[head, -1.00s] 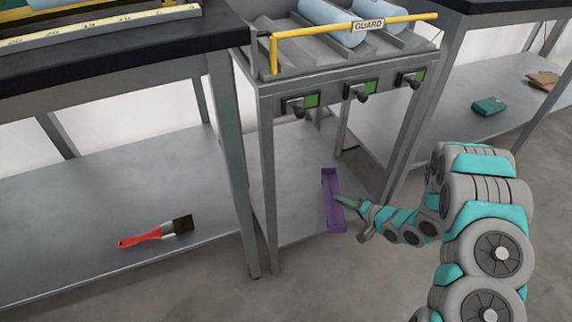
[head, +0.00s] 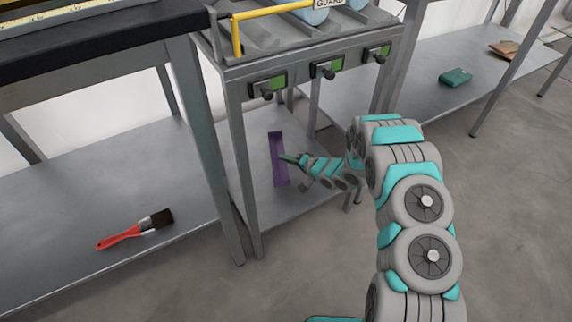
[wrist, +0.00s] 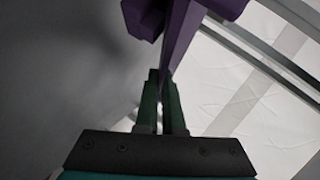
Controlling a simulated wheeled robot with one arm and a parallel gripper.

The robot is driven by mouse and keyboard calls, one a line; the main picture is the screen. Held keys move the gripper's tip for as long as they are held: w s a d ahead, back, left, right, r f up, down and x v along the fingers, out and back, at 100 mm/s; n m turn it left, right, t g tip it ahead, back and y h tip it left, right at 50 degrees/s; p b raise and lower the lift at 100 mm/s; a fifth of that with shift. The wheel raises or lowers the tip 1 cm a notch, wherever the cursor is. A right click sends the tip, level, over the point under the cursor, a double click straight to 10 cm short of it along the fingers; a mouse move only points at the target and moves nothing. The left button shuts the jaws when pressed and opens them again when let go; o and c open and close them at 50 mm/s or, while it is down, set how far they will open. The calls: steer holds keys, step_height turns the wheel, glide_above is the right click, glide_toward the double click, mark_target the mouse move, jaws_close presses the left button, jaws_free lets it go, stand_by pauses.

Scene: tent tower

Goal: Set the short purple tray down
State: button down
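The short purple tray (head: 277,150) is over the lower shelf (head: 285,205) of the roller stand, its long side running away from me. My gripper (head: 284,157) reaches it from the right, at its near right side. In the wrist view the purple tray (wrist: 182,35) is at the top, and its thin wall runs down between the two green fingertips of my gripper (wrist: 163,80), which are closed on it. I cannot tell whether the tray's underside touches the shelf.
The stand's legs (head: 242,170) and knobbed front rail frame the shelf. A red-handled brush (head: 135,229) lies on the left bench's lower shelf (head: 70,215). A green box (head: 455,77) and a brown item (head: 507,48) lie on the right bench's shelf. Shelf space around the tray is clear.

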steer(key=shift+f, duration=1.55)
steer(key=c, duration=1.3)
jaws_free()
steer(key=v, duration=1.2)
steer(key=shift+d, duration=0.1)
